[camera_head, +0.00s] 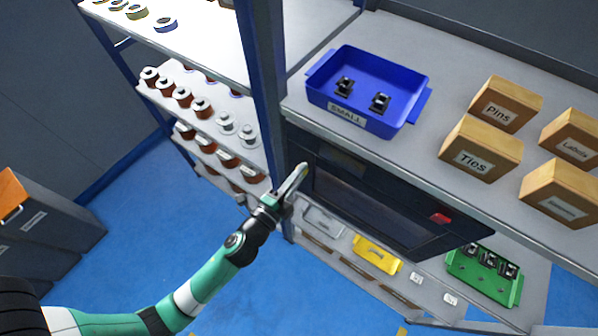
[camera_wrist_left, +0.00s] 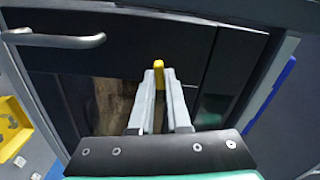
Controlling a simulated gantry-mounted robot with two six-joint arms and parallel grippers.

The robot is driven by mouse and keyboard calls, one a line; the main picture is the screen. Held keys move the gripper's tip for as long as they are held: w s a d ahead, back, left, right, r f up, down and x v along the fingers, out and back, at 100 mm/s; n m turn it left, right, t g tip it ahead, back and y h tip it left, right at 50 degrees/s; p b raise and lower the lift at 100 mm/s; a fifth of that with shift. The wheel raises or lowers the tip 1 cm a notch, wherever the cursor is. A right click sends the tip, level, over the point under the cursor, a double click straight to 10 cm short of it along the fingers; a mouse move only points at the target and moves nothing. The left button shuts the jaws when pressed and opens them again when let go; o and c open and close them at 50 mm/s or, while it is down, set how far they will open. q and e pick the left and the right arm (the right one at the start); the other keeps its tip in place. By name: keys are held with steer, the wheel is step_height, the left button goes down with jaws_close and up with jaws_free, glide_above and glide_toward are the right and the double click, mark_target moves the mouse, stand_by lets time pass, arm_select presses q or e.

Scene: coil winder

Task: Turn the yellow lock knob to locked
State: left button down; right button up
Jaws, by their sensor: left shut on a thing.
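The yellow lock knob (camera_wrist_left: 159,76) shows between the fingertips of my left gripper (camera_wrist_left: 159,84) in the left wrist view. The knob stands out from the dark front of the winder cabinet (camera_wrist_left: 218,75). In the head view a small yellow tip of the knob (camera_head: 304,167) shows at the end of my left gripper (camera_head: 299,174), beside the blue post. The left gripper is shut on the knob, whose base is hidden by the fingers. I cannot tell from these frames whether the knob stands at locked. My right gripper is not in view.
A metal handle (camera_wrist_left: 60,40) sits on the cabinet front, left of the gripper in the wrist view. A blue post (camera_head: 264,90) rises close to my left gripper. A blue bin (camera_head: 322,100) and wooden boxes (camera_head: 480,148) stand above; a yellow tray (camera_head: 365,247) lies below.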

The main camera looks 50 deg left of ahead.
arm_select(q)
steer(key=shift+m, duration=1.1)
steer(key=c, duration=0.9)
jaws_free()
steer(key=b+v, duration=0.3)
steer(key=v, duration=0.8)
steer(key=shift+s+d+b, duration=0.15)
steer(key=shift+s+b, duration=0.15)
steer(key=shift+b, duration=0.1)
